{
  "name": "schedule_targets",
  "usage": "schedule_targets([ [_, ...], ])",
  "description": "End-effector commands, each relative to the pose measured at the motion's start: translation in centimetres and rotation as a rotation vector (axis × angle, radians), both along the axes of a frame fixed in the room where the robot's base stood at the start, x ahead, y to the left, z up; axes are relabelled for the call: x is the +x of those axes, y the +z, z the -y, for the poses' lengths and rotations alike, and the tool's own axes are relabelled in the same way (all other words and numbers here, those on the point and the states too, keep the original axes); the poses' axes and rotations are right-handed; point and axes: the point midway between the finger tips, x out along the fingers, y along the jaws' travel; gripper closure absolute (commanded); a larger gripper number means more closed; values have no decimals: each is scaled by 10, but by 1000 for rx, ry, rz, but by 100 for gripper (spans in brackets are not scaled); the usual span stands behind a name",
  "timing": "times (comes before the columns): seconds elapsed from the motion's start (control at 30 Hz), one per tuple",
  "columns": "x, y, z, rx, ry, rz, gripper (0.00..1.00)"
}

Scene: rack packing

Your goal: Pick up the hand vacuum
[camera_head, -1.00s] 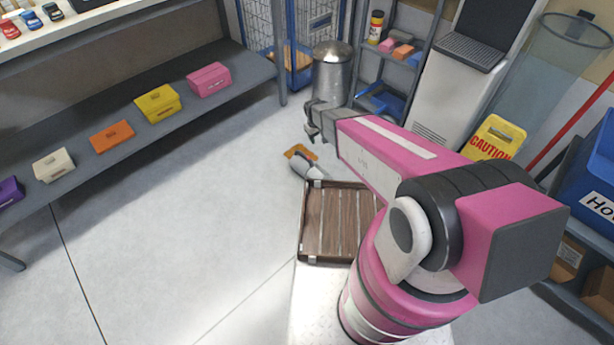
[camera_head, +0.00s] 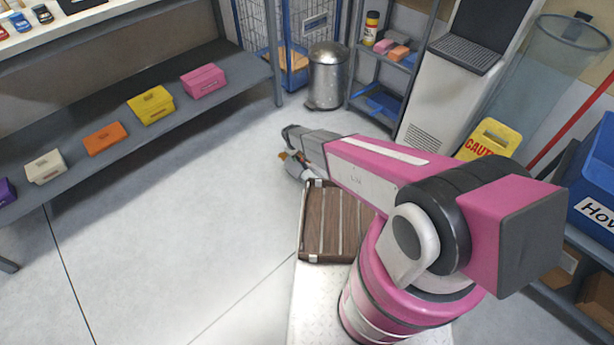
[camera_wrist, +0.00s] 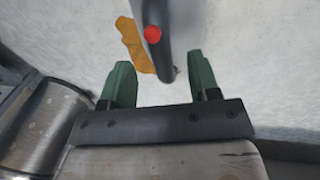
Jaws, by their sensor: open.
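The hand vacuum, pale grey with a dark handle, lies on the floor in the head view (camera_head: 293,169), mostly hidden behind my gripper (camera_head: 287,134). In the wrist view, the vacuum's dark grey handle (camera_wrist: 151,15) with a red button shows at the top centre. My gripper (camera_wrist: 160,75) has two green fingers spread apart. The handle's lower end appears between the fingertips in the picture. I cannot tell how far below them it lies. No contact shows.
An orange-yellow, ragged-edged piece (camera_wrist: 132,45) lies beside the handle. A brown slatted tray (camera_head: 328,225) is on my base. A metal bin (camera_head: 328,78) stands behind the gripper. A grey shelf (camera_head: 130,120) with several coloured boxes runs along the left. The floor between is clear.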

Motion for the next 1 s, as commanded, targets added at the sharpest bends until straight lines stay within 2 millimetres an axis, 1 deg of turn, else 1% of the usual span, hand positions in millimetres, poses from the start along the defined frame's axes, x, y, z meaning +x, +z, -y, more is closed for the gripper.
schedule_targets([
  [0.33,11,-43,2,-1,0,-1,44],
  [0.43,11,-48,3,0,0,0,44],
  [0.6,10,-47,3,0,0,0,44],
  [0.63,10,-47,3,0,0,0,51],
  [0.67,10,-47,3,0,-1,0,60],
  [0.7,10,-47,3,0,-1,0,73],
  [0.77,10,-47,3,-1,0,-1,93],
  [0.8,10,-47,3,-1,-1,-1,100],
  [1.0,10,-46,3,-1,0,-1,100],
])
